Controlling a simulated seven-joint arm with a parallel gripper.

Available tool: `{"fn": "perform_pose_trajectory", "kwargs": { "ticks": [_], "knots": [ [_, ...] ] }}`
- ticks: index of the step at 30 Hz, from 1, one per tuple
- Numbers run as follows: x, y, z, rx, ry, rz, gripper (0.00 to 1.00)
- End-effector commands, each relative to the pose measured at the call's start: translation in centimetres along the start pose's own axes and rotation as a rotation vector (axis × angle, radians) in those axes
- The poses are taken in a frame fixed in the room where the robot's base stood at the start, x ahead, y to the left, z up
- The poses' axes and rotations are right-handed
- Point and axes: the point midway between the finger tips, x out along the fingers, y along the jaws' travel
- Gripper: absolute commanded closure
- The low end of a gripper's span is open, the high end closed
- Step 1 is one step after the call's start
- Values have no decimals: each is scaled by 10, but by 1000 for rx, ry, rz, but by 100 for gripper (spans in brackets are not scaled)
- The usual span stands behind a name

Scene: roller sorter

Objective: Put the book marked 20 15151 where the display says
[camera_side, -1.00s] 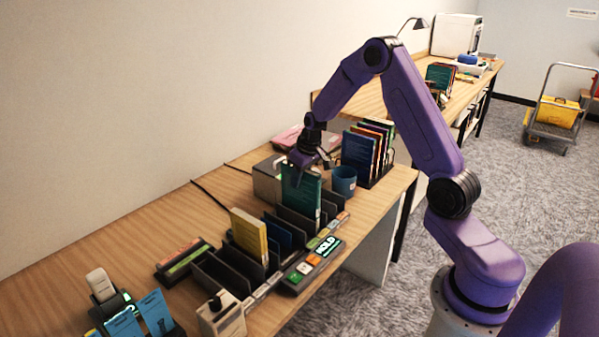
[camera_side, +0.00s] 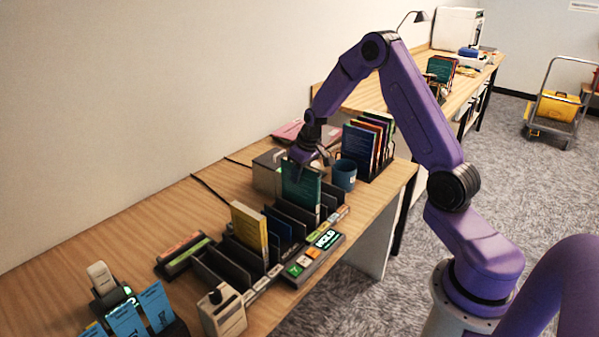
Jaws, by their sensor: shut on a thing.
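My gripper (camera_side: 305,168) is shut on the top edge of a green book (camera_side: 301,188). The book stands upright at the far end of the slotted sorter (camera_side: 222,264); its lower part is hidden behind a divider, so I cannot tell how deep it sits. I cannot read its marking. The display (camera_side: 326,239) on the sorter's front panel glows with text that looks like HOLD. A yellow book (camera_side: 249,229) stands in a middle slot, with a dark blue book (camera_side: 279,233) beside it.
A blue mug (camera_side: 344,175) and a rack of several books (camera_side: 364,148) stand just right of my gripper. A grey box (camera_side: 267,171) is close on its left. A beige device (camera_side: 222,311) and blue cards (camera_side: 156,306) are in front. The table's left part is clear.

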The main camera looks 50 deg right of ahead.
Motion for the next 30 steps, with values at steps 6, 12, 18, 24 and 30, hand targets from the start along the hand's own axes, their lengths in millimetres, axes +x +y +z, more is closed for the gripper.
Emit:
{"fn": "perform_pose_trajectory", "kwargs": {
  "ticks": [6,12,18,24,30],
  "knots": [
    [4,0,1,0,0,0,100],
    [4,0,1,0,0,0,45],
    [4,0,2,0,-2,0,45],
    [-10,0,1,0,1,0,45],
    [-43,0,0,-1,4,1,45]
  ]
}}
